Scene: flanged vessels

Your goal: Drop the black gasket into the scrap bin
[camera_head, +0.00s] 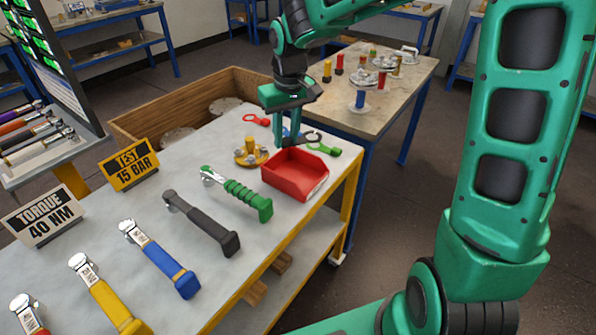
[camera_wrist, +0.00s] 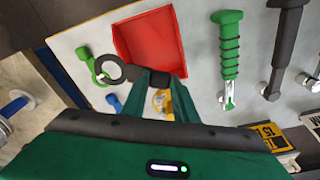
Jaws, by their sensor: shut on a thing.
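The black gasket (camera_head: 313,137) is a ring with a tab. In the wrist view the ring (camera_wrist: 112,69) reaches out to the left from between my fingertips. My gripper (camera_head: 279,143) is shut on its tab; the fingertips also show in the wrist view (camera_wrist: 154,80). A red open bin (camera_head: 295,174), the only one that looks like the scrap bin, stands just in front of my gripper on the grey bench. It looks empty in the wrist view (camera_wrist: 150,40). The ring overlaps the bin's corner there; its height above the bench is hard to tell.
A green gasket (camera_head: 324,149) lies beside the bin, a red gasket (camera_head: 257,119) farther back. A blue tabbed piece (camera_wrist: 114,103) and a yellow flanged part (camera_head: 251,153) are close to my gripper. Several torque wrenches (camera_head: 202,222) lie left; a wooden crate (camera_head: 150,124) stands behind.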

